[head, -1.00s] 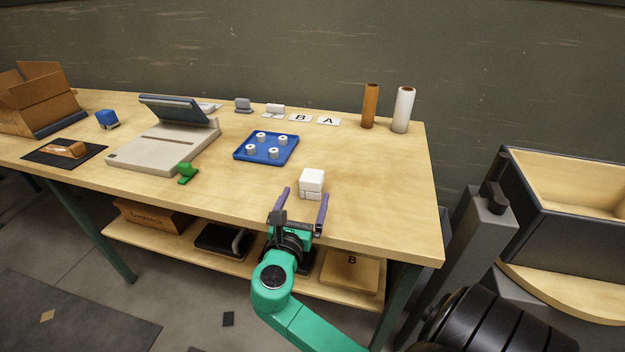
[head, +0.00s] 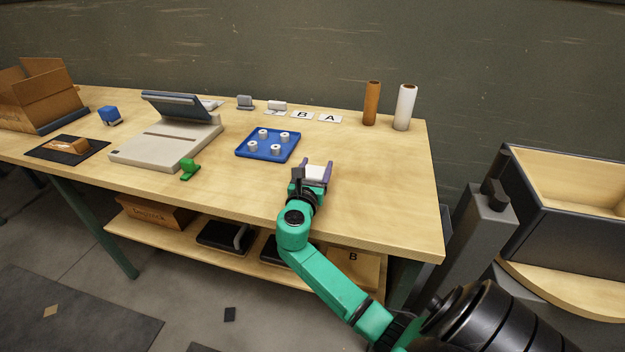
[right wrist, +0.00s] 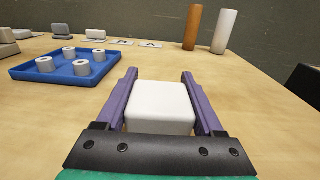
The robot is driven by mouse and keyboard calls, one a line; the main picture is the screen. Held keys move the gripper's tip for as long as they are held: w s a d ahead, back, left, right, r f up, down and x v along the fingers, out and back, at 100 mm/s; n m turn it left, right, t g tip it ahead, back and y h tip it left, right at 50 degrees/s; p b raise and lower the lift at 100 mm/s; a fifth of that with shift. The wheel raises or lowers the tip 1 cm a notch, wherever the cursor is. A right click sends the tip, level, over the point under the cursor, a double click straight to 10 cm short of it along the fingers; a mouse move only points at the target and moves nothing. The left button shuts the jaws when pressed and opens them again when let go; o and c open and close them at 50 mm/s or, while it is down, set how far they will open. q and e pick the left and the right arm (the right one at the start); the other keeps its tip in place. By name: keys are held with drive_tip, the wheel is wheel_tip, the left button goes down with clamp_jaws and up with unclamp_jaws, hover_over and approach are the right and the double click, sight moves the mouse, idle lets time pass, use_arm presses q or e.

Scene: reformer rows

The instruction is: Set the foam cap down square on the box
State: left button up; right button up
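The foam cap (right wrist: 160,105) is a white block with rounded edges, near the front right of the workbench. It also shows small in the head view (head: 315,173), behind my gripper. My right gripper (right wrist: 160,78) has its purple fingers along the left and right sides of the cap, close against them. It shows in the head view too (head: 318,164). The cap's underside is hidden, so I cannot tell what it rests on. An open brown cardboard box (head: 35,90) stands at the bench's far left. My left gripper is out of view.
A blue tray (head: 241,151) with several white cylinders lies left of the cap. A brown roll (head: 371,103) and a white roll (head: 405,107) stand at the back right. A green object (head: 188,169) lies by a beige machine (head: 140,152). The bench right of the cap is clear.

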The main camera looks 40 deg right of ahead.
drive_tip(key=shift+c, duration=1.4)
